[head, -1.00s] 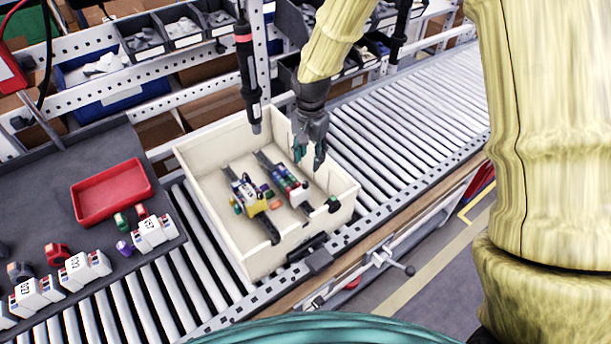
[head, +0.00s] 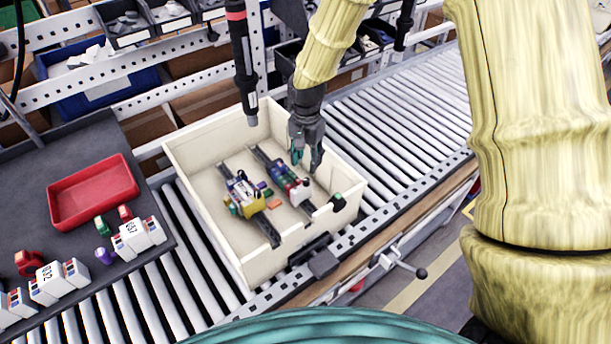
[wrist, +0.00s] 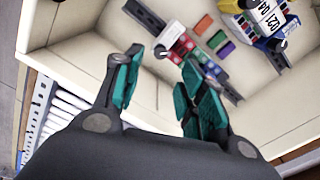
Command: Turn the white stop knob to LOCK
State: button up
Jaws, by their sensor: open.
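The white stop knob (wrist: 161,51) is a small pale round piece at the near end of a red, white and green module (wrist: 181,42) in the wrist view. It looks to be the white piece (head: 301,191) on the right rail in the head view, though its markings are too small to read. My gripper (head: 306,161) is open and empty above that rail, inside the cream box (head: 212,238). In the wrist view its teal fingers (wrist: 162,62) stand apart, with the knob seen between their tips. I cannot tell the remaining height.
A yellow and white labelled module (head: 244,195) sits on the left rail, with several small coloured blocks between the rails. The box walls surround my gripper. A dark screwdriver (head: 242,60) hangs at the box's back. A red tray (head: 93,190) lies left.

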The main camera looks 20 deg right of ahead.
aim_at(306, 179)
jog(key=shift+f+p, duration=1.15)
jog(key=shift+f, duration=3)
grip_shut()
